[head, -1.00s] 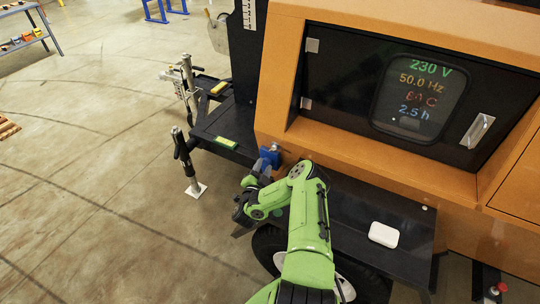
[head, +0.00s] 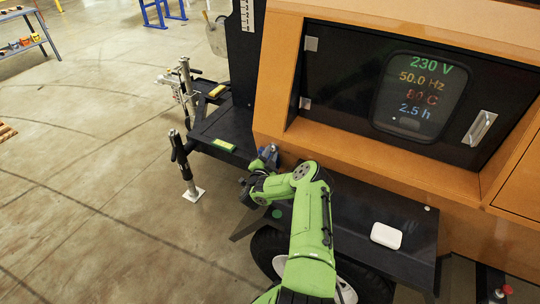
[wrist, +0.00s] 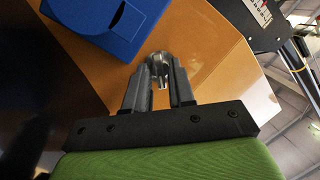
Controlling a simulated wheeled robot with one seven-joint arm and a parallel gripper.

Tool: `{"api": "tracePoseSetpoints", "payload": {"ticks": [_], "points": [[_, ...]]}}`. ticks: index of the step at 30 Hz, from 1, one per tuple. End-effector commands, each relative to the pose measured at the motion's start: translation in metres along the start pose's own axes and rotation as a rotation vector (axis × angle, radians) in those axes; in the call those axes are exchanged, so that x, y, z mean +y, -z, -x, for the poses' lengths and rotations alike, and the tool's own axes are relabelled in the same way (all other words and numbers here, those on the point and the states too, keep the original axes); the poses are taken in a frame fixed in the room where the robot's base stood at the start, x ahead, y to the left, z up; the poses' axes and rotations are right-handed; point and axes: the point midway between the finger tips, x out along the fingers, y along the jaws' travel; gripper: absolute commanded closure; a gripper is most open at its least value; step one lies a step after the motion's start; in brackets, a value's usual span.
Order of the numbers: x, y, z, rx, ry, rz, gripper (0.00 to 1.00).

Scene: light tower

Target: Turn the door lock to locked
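The black door (head: 345,85) is set in the orange housing, with a window and a silver handle (head: 479,129) at its right. A silver metal knob (wrist: 159,62) sits on the orange surface beside a blue box (wrist: 110,22) in the wrist view; I cannot tell whether it is the door lock. My gripper (wrist: 161,72) points at this knob, its two grey fingers apart on either side of it. Contact with the knob cannot be made out. In the head view, my gripper (head: 262,165) is at the blue box below the housing's left corner, and the knob is hidden.
A black platform (head: 340,225) runs along the housing, with a white box (head: 386,236) on it. A yellow-green block (head: 223,144) lies on the left deck. A jack leg (head: 186,165) stands at the left.

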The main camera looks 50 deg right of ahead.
Motion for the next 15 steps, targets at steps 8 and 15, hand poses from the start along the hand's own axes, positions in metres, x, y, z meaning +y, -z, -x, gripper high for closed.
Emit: {"api": "tracePoseSetpoints", "payload": {"ticks": [8,15], "points": [[0.0023,-0.002,0.0,0.001,0.043,-0.127,1.0],[0.0022,-0.001,0.0003,0.0,0.081,-0.267,1.0]]}}
